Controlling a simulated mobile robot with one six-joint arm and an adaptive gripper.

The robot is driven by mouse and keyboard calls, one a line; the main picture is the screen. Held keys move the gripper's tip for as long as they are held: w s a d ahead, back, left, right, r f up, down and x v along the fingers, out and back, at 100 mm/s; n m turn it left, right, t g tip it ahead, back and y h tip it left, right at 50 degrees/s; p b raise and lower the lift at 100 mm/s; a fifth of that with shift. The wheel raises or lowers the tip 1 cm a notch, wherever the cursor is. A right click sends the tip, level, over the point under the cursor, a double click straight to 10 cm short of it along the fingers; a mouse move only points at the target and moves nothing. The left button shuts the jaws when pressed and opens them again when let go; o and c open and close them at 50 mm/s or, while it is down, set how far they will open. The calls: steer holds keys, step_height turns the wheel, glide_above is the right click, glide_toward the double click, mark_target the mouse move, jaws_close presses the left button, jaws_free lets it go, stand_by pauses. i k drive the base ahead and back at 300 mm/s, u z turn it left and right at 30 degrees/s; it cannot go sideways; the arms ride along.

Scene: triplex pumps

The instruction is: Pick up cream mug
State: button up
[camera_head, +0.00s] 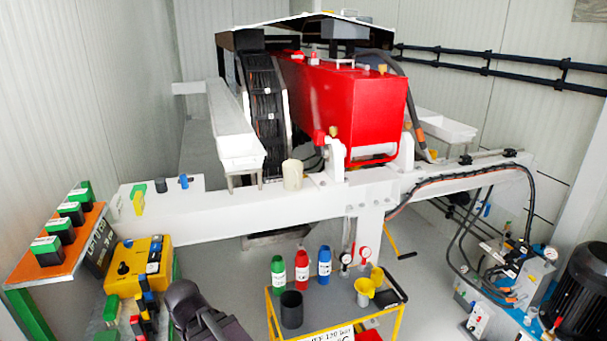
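The cream mug (292,174) stands upright on the long white beam (240,207), near the middle of the view. It is just left of a white bracket on the beam and right of the end of a white trough. Nothing covers it. A dark part of my arm shows at the lower edge, left of centre, low and well apart from the mug. I cannot make out gripper fingers there, or whether they are open or shut.
Behind the mug is a red pump housing (340,105) with a black cable chain (265,90). A yellow-framed cart (330,302) in front holds bottles, a dark cup (291,309) and yellow funnels. A yellow control box (138,267) stands left.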

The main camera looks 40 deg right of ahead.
mark_target(292, 169)
steer(key=z, duration=0.45)
steer(key=i, duration=0.9)
steer(key=z, duration=0.4)
